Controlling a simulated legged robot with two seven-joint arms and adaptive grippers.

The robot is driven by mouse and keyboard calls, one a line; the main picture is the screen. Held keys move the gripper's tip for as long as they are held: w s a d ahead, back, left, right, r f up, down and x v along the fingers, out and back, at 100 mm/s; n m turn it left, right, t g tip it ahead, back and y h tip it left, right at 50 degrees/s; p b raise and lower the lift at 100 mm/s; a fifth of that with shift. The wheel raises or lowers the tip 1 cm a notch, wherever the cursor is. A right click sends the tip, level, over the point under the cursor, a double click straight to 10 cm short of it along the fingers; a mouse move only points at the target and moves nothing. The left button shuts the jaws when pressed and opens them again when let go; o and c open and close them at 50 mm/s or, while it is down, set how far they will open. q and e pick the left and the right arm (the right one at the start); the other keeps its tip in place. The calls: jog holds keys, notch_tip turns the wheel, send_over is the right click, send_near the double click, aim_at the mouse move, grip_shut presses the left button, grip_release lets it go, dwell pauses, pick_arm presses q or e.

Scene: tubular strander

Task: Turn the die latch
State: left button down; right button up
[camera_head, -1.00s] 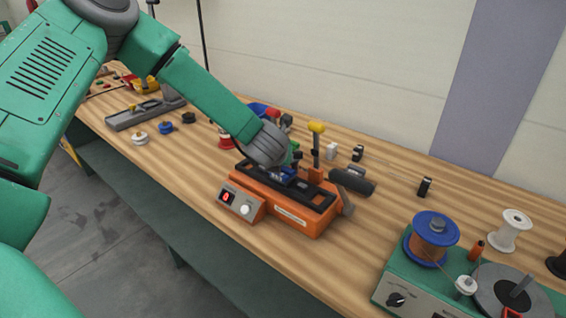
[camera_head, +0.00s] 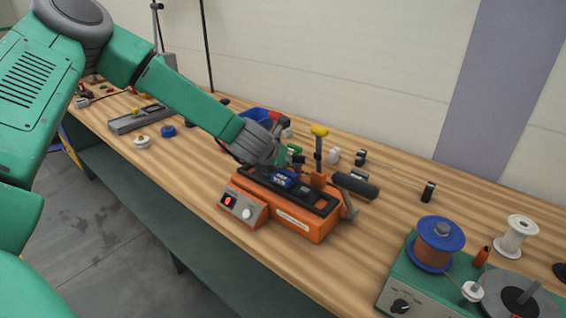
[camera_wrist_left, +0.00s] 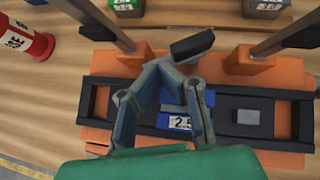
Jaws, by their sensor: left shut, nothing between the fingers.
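The orange bench machine (camera_head: 290,222) stands on the wooden bench, with a black slotted top plate. A blue die block (camera_head: 284,178) sits in that plate; in the left wrist view its label reads like "2.5" (camera_wrist_left: 180,122). A short black lever (camera_wrist_left: 192,44), possibly the die latch, lies beside the fingertips; I cannot tell whether they touch. My left gripper (camera_wrist_left: 163,64) is shut and empty, above the plate and partly over the block. In the head view it is mostly hidden behind my wrist. My right gripper is not in view.
A green winder with a copper spool (camera_head: 436,245) is at the right. A red object (camera_wrist_left: 25,42) lies left of the machine. Bench front is clear.

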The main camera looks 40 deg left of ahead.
pick_arm(q)
jog(key=shift+w+a+m+h, duration=0.25)
jog(key=shift+m+h, duration=0.35)
jog(key=shift+m, duration=0.2)
dwell(0.4)
jog(key=shift+w+a, duration=0.1)
dwell(1.8)
jog(key=shift+b, duration=0.3)
